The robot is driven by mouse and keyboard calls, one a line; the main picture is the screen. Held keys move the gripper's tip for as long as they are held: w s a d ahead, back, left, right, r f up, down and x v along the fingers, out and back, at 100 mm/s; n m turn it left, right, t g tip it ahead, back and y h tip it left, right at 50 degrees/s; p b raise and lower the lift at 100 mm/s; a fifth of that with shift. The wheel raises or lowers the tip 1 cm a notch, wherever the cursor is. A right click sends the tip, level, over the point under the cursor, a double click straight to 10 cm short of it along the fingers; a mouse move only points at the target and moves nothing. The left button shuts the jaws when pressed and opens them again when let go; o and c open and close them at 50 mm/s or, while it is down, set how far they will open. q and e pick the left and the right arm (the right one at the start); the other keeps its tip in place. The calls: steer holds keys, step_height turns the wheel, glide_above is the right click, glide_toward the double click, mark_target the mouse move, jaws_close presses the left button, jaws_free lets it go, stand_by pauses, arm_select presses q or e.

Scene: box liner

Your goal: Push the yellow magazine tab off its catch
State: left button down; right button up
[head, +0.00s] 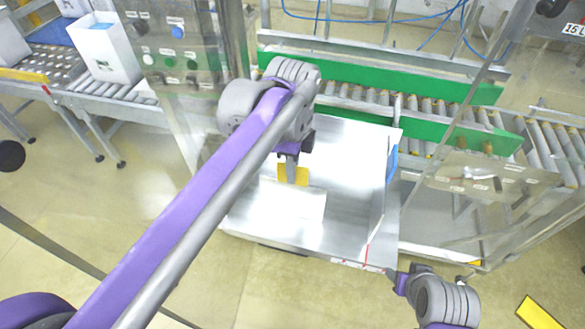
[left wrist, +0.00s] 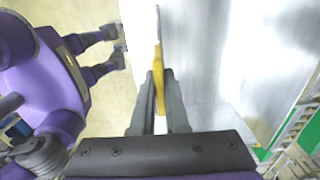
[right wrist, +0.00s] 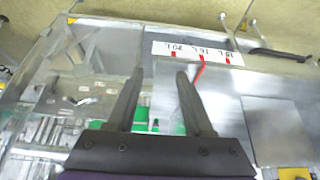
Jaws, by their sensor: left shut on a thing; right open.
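The yellow magazine tab (head: 301,177) stands over the bright metal bed (head: 340,160) in the head view. In the left wrist view the tab (left wrist: 159,75) is a narrow upright yellow piece between the fingertips. My left gripper (head: 290,168) reaches down to it from the purple arm, and its fingers (left wrist: 159,88) are shut on the tab. The catch cannot be made out. My right gripper (head: 402,280) is low at the front right corner of the bed. In the right wrist view its fingers (right wrist: 157,75) are apart with nothing held between them.
A white scale strip with red marks (right wrist: 190,51) lies along the bed's edge beyond my right gripper. Clear panels (head: 480,180) flank the bed on the right. A green-sided roller conveyor (head: 380,95) runs behind. A button panel (head: 172,45) stands at the left.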

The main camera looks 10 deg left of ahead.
arm_select(q)
steer(key=s, duration=0.5)
steer(key=shift+s+a, duration=0.1)
steer(key=shift+s, duration=0.15)
steer(key=c, duration=0.9)
jaws_free()
step_height(320, 180, up, 11)
steer(key=shift+f, duration=0.1)
